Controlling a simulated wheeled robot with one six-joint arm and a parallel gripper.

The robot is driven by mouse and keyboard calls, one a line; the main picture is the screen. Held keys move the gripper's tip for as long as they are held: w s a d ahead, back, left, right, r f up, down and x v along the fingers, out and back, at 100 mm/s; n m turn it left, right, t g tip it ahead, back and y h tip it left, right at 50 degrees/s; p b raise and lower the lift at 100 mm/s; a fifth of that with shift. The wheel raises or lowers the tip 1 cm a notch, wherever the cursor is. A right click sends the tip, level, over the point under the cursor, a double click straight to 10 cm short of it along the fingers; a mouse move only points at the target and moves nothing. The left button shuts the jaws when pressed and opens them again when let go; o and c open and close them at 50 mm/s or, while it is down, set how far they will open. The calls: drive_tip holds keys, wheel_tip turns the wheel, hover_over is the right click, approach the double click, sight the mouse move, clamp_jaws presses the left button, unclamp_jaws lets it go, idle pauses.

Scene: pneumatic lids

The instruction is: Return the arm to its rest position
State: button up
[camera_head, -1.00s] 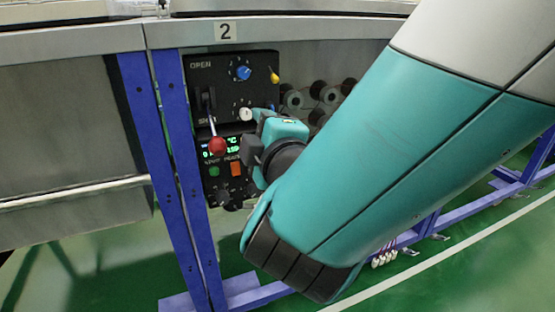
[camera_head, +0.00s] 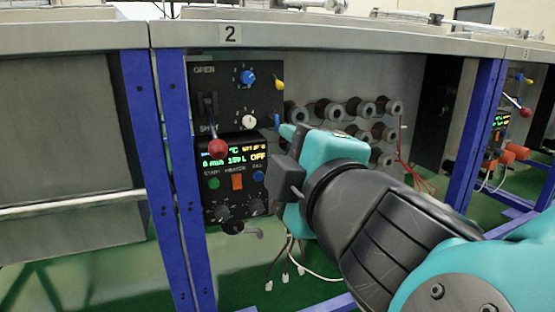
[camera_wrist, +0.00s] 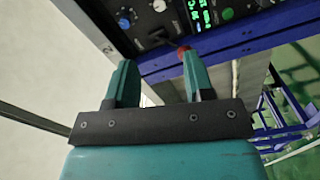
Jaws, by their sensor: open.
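My arm reaches in from the lower right in the head view. My gripper (camera_head: 285,132) is beside the right edge of the black control panel (camera_head: 222,87) and seems clear of it. In the wrist view my gripper (camera_wrist: 160,66) has its two teal fingers apart, with nothing held. The red ball knob (camera_head: 217,147) of the panel's lever hangs low, near the lower marking. In the wrist view the red knob (camera_wrist: 184,49) shows beyond the fingertips, near the right finger. Part of my gripper's far side is hidden in the head view.
Blue frame posts (camera_head: 173,170) stand left of the panel under bench 2. Several dark spools (camera_head: 330,109) and loose wires lie behind my gripper. Another panel (camera_head: 497,130) with a red knob is at the far right. The green floor (camera_head: 95,250) is open at lower left.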

drive_tip(key=d+f+m+g+h+p, duration=0.4)
drive_tip(key=d+f+m+g, duration=0.5)
drive_tip(key=d+f+g, duration=0.1)
drive_tip(key=s+r+m+g+y+p, duration=0.2)
drive_tip(key=s+r+g+y+p, duration=0.15)
drive_tip(key=s+g, duration=0.6)
wheel_tip(320, 180, up, 38)
drive_tip(key=s+t+p, duration=0.2)
drive_tip(key=p, duration=3.5)
